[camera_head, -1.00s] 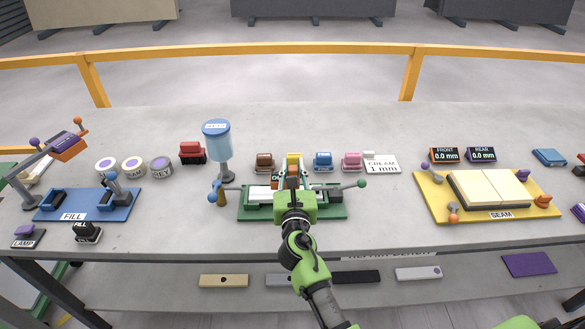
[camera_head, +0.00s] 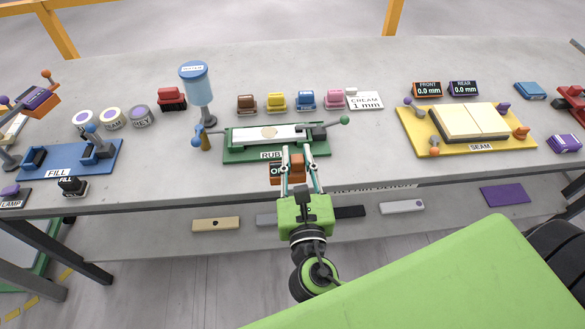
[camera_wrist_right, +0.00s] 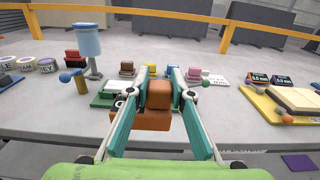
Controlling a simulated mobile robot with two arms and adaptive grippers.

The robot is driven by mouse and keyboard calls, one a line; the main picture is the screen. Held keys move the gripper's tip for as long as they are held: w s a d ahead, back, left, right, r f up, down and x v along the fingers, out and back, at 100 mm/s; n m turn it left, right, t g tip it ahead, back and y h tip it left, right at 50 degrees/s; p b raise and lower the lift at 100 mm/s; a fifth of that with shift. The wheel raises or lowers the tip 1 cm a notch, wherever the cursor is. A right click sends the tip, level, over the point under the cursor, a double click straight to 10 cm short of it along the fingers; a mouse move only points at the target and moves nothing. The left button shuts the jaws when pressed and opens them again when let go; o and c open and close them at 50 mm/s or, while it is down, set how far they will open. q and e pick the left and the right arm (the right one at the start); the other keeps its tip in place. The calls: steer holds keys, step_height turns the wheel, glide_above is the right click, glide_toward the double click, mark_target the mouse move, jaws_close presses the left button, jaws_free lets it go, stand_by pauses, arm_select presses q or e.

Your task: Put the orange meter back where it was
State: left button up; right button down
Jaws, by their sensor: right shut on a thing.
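The orange meter (camera_head: 297,166) is an orange-brown block with a dark, partly hidden label plate. It is held between the two fingers of my right gripper (camera_head: 298,182), which is shut on it. In the head view it shows just in front of the green RUB board (camera_head: 236,154), over the table's front edge. In the right wrist view the meter (camera_wrist_right: 155,108) stands upright between the teal fingers (camera_wrist_right: 155,112), with the board behind it. Its label is partly covered there. My left gripper is not in view.
A row of brown, yellow, blue and pink blocks (camera_head: 306,100) stands behind the board. The blue FILL board (camera_head: 105,170) is at left. Bare table (camera_head: 370,140) lies between boards.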

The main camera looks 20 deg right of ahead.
mark_target(304, 166)
steer(key=s, duration=0.3)
steer(key=shift+s+f, duration=0.2)
steer(key=shift+s, duration=0.05)
steer(key=shift+d+f, duration=0.1)
steer(key=shift+f, duration=0.05)
steer(key=w+d+f+b, duration=0.1)
steer(key=w+f+b, duration=0.3)
steer(key=w+d+f+b, duration=0.2)
steer(key=w+f+b, duration=0.2)
steer(key=w+d+f+b, duration=0.2)
steer(key=w+f+b, duration=0.2)
steer(key=shift+w+f+b, duration=0.2)
steer(key=shift+f+b, duration=0.1)
steer(key=shift+b, duration=0.05)
steer(key=shift+f, duration=0.25)
steer(key=c, duration=1.8)
jaws_free()
steer(key=shift+r, duration=0.1)
